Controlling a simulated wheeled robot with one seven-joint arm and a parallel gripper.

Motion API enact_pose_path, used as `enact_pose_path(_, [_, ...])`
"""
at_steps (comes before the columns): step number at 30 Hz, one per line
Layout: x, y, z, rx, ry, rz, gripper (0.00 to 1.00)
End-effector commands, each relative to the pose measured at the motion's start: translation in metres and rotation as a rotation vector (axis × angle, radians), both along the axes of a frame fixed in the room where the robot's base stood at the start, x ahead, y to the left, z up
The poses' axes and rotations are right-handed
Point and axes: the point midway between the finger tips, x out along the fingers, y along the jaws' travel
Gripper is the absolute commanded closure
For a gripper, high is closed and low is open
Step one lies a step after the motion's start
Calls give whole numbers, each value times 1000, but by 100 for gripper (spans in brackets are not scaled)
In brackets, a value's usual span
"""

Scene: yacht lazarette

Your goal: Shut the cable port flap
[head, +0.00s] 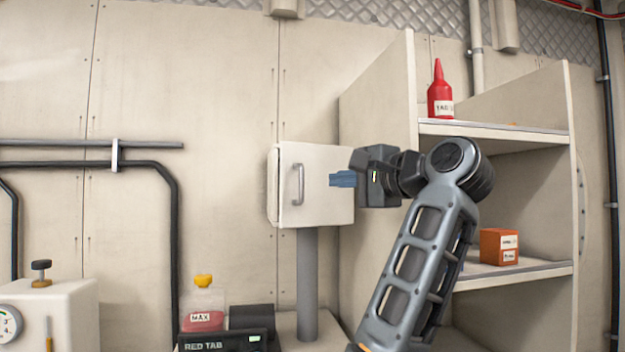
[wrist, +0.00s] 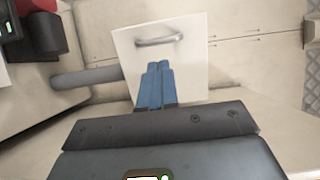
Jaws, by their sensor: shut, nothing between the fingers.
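The cable port flap (head: 322,205) is a pale square panel on the front of a small box on a grey post. It has a curved metal handle (head: 298,184) near its left edge. The panel looks nearly in line with the box, but I cannot tell if it is fully closed. My gripper (head: 331,180) is shut and empty, its blue fingertips over the right half of the panel. In the wrist view the flap (wrist: 190,65) lies beyond the fingertips (wrist: 159,64), which point toward the handle (wrist: 160,41). I cannot tell whether they touch the panel.
A shelf unit (head: 494,130) stands to the right, with a red bottle (head: 440,98) and an orange box (head: 498,246). Below left are a jar marked MAX (head: 203,310) and a dark device (head: 225,341). Dark pipes (head: 174,230) run along the left wall.

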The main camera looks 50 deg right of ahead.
Motion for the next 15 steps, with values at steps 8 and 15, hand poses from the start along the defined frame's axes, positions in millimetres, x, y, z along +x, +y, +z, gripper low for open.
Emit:
enact_pose_path(8, [54, -6, 1, 0, 2, 3, 100])
enact_pose_path(15, [80, -9, -1, 0, 1, 2, 100])
